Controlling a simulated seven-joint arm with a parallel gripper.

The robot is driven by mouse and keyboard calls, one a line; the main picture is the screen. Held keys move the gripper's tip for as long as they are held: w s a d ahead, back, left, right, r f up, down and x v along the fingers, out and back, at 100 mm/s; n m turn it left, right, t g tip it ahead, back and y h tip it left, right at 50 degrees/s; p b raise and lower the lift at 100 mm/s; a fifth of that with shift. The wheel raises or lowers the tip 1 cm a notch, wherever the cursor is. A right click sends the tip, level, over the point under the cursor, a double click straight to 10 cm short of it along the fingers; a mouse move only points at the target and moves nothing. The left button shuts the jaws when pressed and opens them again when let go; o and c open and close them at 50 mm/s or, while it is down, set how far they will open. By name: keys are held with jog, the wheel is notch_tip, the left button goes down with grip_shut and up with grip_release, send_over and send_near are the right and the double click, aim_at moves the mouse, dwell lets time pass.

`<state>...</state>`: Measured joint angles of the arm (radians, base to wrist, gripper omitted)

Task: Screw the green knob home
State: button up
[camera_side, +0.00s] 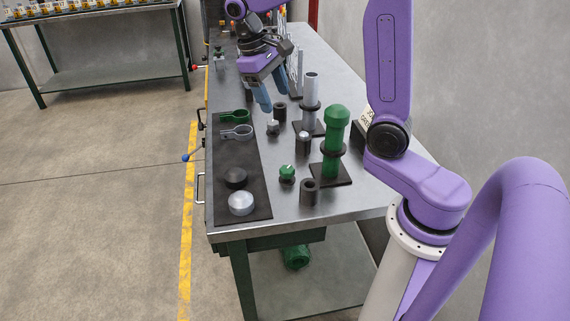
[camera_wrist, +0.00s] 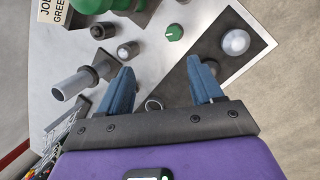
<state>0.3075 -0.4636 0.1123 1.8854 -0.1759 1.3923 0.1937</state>
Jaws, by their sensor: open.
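The green knob (camera_side: 287,173) is a small round knob with a white mark on top. It sits low on a dark base on the bench, left of the tall green post. In the wrist view the green knob (camera_wrist: 174,32) shows beyond my fingertips, between their lines. My gripper (camera_side: 272,104) is over the bench, farther back than the knob and apart from it. In the wrist view my gripper (camera_wrist: 161,66) has its two blue fingers spread with nothing held between them. How far the knob is screwed in cannot be told.
The green post (camera_side: 332,160) and grey post (camera_side: 311,92) stand right of the knob. Hollow dark cylinders (camera_side: 310,191) (camera_side: 280,112) and small silver-topped pieces (camera_side: 303,138) stand close by. A dark mat (camera_side: 247,157) at left holds clamps, a black cap and a silver cap (camera_side: 241,203).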

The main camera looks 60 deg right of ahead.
aim_at(287, 168)
jog(key=w+a+f+n+h, duration=0.1)
jog(key=w+a+f+n, duration=0.15)
jog(key=f+n, duration=0.45)
jog(key=s+d+f, duration=0.1)
jog(key=f, duration=0.3)
jog(key=s+d+f+n, duration=0.1)
jog(key=s+f, duration=0.1)
jog(key=f, duration=0.3)
jog(key=s+d+f+n, duration=0.1)
jog(key=d+f, duration=0.1)
jog(key=f, duration=0.3)
jog(key=shift+s+f+g, duration=0.15)
jog(key=shift+s+g, duration=0.15)
jog(key=shift+s, duration=0.05)
jog(key=c, duration=1)
